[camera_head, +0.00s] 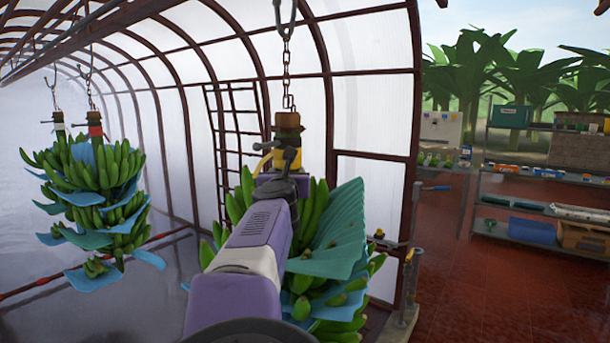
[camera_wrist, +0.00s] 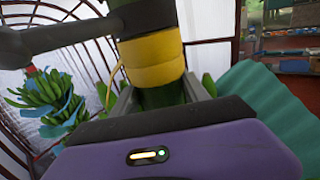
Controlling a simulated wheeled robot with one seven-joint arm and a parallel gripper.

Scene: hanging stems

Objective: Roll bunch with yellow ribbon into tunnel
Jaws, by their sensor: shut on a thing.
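The banana bunch with the yellow ribbon (camera_head: 283,157) hangs from a chain (camera_head: 287,75) in the middle of the head view, by the tunnel's arched frame (camera_head: 416,110). Green bananas (camera_head: 313,212) and teal sheets (camera_head: 345,230) show around my arm, which hides much of the bunch. My gripper (camera_wrist: 162,95) is shut on the green stem just below the yellow ribbon (camera_wrist: 153,60) in the wrist view. Its fingers stand on either side of the stem. The tunnel (camera_head: 160,60) has translucent walls and runs back to the left.
Two more bunches hang close together at the left (camera_head: 95,195), one with a red ribbon (camera_head: 95,130), one with a white tag (camera_head: 59,126). A ladder-like frame (camera_head: 235,140) stands behind my bunch. Shelves (camera_head: 540,175) stand at the right; the red tiled floor (camera_head: 490,290) there is clear.

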